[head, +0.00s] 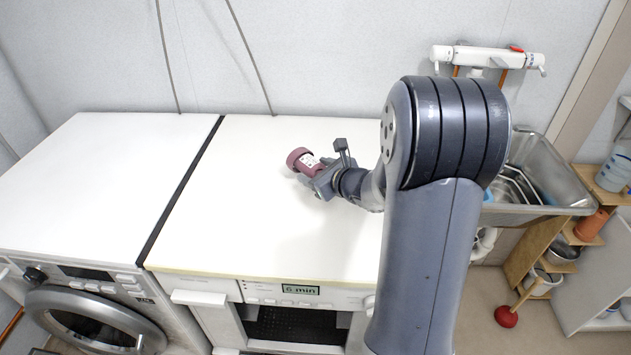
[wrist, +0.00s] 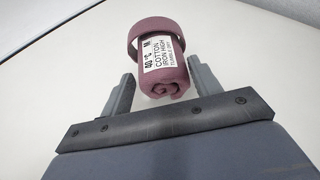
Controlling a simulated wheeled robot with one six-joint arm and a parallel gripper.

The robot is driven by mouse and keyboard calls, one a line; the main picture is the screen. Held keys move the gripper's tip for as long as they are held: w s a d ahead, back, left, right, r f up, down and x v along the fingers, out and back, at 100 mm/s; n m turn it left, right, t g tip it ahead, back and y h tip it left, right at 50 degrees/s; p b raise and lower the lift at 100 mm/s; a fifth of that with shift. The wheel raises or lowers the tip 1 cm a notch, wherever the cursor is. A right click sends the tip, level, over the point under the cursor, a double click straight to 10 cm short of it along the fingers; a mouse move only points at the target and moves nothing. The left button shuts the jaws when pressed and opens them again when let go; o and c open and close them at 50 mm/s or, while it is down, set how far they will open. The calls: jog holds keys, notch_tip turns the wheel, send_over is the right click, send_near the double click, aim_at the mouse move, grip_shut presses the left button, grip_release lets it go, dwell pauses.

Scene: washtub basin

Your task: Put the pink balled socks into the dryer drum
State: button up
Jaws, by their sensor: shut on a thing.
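The pink balled socks (head: 300,157) are a dusky pink roll with a white care label, above the white top of the right machine. They also show in the wrist view (wrist: 163,60), between the two fingers. My gripper (head: 313,171) is shut on the socks. The label reads 40 °C, cotton, iron high. In the head view, the right machine has a display reading "6 min" and a dark, perforated opening (head: 290,325) low in its front, partly cut off. I cannot tell whether this is the dryer drum.
A front-loading machine with a round door (head: 85,322) stands at the left; its door looks shut. A metal sink (head: 540,165) and wooden shelves are at the right. A red plunger (head: 507,316) is on the floor. The white tops (head: 110,185) are clear.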

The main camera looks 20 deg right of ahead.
jog(key=shift+f, duration=1.4)
jog(key=shift+f+b, duration=0.2)
jog(key=shift+b, duration=0.15)
jog(key=o, duration=1)
jog(key=shift+c, duration=0.2)
jog(key=shift+r, duration=0.15)
